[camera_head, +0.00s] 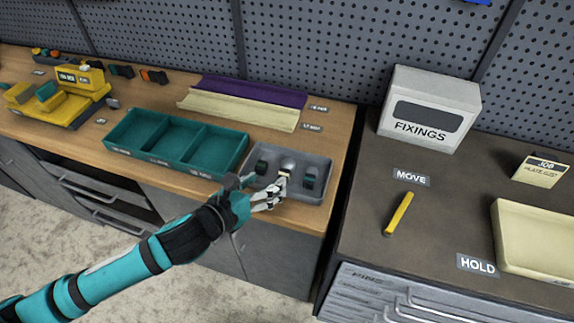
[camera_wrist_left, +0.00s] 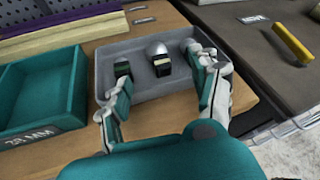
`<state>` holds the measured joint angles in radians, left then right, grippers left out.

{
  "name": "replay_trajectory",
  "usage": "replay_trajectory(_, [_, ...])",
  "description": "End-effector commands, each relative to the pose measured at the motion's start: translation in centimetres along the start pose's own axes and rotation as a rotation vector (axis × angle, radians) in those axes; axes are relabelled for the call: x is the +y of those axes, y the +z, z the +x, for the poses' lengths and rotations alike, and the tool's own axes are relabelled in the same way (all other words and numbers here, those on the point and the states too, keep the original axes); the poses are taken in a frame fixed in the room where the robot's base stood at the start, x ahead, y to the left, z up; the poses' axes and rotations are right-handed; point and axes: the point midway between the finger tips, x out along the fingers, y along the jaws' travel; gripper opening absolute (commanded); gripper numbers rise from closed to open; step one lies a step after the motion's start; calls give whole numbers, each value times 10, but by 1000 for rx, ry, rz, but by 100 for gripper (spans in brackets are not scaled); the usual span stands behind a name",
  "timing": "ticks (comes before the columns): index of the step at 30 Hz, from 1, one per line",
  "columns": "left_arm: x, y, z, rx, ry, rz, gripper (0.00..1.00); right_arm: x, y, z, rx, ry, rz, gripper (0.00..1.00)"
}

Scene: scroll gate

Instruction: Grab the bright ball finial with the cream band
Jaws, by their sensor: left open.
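The bright ball finial (camera_head: 289,164) has a shiny silver ball and a cream band, and stands in a grey tray (camera_head: 322,199) on the wooden bench. In the left wrist view the finial (camera_wrist_left: 157,48) shows between and beyond my fingers. My left gripper (camera_head: 266,183) is open over the tray's near side, and its fingers (camera_wrist_left: 160,83) are spread wide and empty. A dark finial with green parts (camera_head: 262,167) stands left of the bright one. Another dark green one (camera_head: 310,178) stands to its right and is mostly hidden behind my right-hand finger in the wrist view.
A teal three-compartment tray (camera_head: 171,138) lies left of the grey tray. Purple (camera_head: 255,92) and cream (camera_head: 238,109) channel strips lie behind. On the darker bench at right are a FIXINGS box (camera_head: 430,108), a yellow bar (camera_head: 399,213) and a cream tray (camera_head: 535,240).

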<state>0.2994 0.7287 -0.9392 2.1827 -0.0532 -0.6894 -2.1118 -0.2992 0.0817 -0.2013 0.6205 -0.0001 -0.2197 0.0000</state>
Motion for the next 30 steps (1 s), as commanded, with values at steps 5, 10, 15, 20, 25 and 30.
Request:
replay_trajectory(5, [-1, 1, 33, -1, 0, -4, 63, 0, 0, -6, 0, 0, 0, 40])
replay_trajectory(10, [0, 0, 46, 0, 0, -3, 63, -1, -1, -7, 0, -1, 0, 40])
replay_trajectory(15, [2, 1, 61, 1, 0, -6, 63, -1, -1, -12, 0, -2, 1, 40])
replay_trajectory(20, [5, 0, 85, 2, 1, -6, 63, -3, -1, -17, -1, -3, 2, 40])
replay_trajectory(25, [5, -1, 98, 2, 0, -4, 63, -3, -1, -18, -1, -3, 3, 40])
replay_trajectory(30, [6, -2, 99, 4, 0, -4, 63, -2, -1, -18, -1, -3, 3, 40])
